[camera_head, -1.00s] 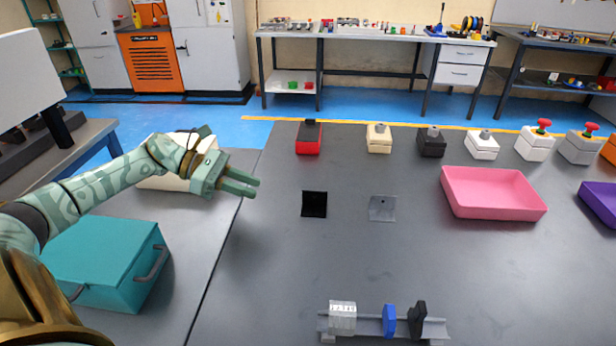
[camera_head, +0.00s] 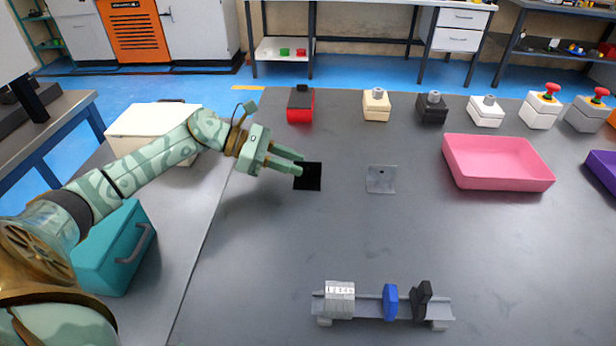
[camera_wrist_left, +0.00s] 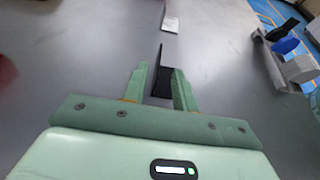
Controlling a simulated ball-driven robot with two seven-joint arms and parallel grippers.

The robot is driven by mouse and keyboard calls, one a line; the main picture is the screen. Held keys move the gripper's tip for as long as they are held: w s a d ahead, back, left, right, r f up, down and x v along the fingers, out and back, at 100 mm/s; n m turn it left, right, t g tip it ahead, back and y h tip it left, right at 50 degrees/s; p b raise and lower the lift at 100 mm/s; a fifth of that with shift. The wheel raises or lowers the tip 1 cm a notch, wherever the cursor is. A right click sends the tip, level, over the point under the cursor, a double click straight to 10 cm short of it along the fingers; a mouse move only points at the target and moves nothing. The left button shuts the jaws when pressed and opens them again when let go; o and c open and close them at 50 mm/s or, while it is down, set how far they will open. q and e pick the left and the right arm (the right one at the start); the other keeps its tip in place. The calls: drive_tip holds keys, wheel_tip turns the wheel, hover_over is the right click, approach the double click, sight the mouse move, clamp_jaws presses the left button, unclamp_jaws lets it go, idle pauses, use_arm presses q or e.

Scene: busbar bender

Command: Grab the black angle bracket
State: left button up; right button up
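The black angle bracket (camera_head: 309,177) lies on the grey table, left of a grey metal angle bracket (camera_head: 381,179). My left gripper (camera_head: 299,162) is at its left edge in the head view, with fingers pointing right toward it. In the left wrist view the black bracket (camera_wrist_left: 161,80) shows between and beyond the two green fingers of my left gripper (camera_wrist_left: 159,80). The fingers are apart with a gap between them. I cannot tell whether they touch the bracket. The grey bracket (camera_wrist_left: 171,18) is farther ahead there. My right gripper is not in view.
A pink tray (camera_head: 497,184) is at the right. A rail (camera_head: 438,311) with white, blue and black blocks is at the front. A red and black box (camera_head: 300,104) and several button boxes line the back. A teal box (camera_head: 118,250) is at the left.

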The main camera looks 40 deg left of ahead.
sight(306, 177)
use_arm(q)
drive_tip(key=x, duration=0.3)
drive_tip(key=shift+w+d+f, duration=0.15)
drive_tip(key=shift+w, duration=0.2)
clamp_jaws()
